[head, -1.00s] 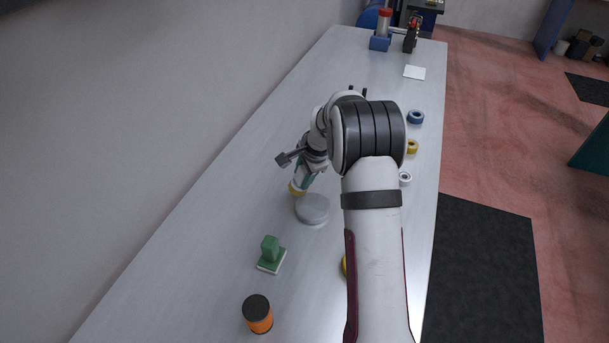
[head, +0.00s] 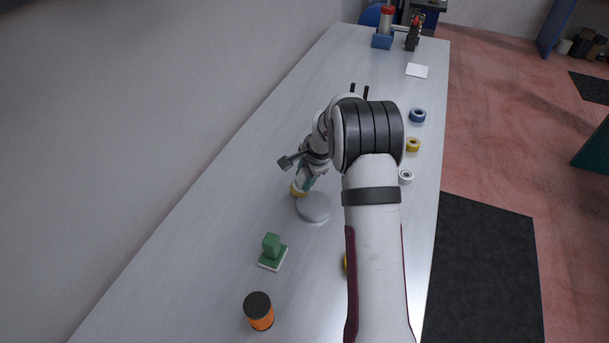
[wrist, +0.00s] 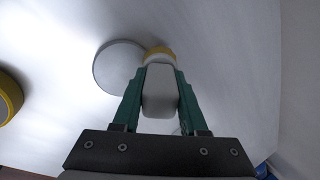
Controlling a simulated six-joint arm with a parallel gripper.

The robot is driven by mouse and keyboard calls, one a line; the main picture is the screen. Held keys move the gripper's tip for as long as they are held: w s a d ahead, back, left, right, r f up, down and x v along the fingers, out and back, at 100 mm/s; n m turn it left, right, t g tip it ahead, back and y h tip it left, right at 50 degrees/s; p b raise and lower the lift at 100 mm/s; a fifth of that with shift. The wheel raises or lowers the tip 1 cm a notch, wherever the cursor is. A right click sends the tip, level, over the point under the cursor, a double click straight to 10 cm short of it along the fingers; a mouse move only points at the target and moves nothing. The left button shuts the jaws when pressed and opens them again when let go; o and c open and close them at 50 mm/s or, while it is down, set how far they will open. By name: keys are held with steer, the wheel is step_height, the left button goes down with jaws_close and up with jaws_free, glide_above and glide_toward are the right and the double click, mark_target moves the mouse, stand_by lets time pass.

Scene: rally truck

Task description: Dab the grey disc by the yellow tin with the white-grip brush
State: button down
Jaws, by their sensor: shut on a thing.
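My gripper (head: 307,174) is shut on the white-grip brush (wrist: 160,98), which points down with its yellow-banded end (head: 298,189) lowest. The grey disc (head: 315,207) lies flat on the bench. The brush end is at the disc's far-left edge in the head view; I cannot tell whether they touch. In the wrist view the disc (wrist: 118,68) is just left of the brush's yellow end (wrist: 158,53). The yellow tin (wrist: 9,97) is at the left edge of the wrist view, and my arm mostly hides it in the head view (head: 346,264).
A green block on a pale-edged base (head: 272,250) and an orange jar with a dark lid (head: 259,311) stand nearer on the bench. Blue (head: 417,115), yellow (head: 413,145) and white (head: 406,176) rings line the right side. The bench (head: 215,205) is clear on the left.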

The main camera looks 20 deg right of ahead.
steer(key=shift+s+a+r, duration=0.1)
steer(key=shift+s+a, duration=0.2)
steer(key=shift+a, duration=0.05)
steer(key=shift+w+d, duration=0.1)
steer(key=shift+w+d, duration=0.55)
steer(key=shift+d, duration=0.05)
steer(key=shift+a, duration=0.1)
steer(key=shift+s+a, duration=0.6)
steer(key=shift+s, duration=0.1)
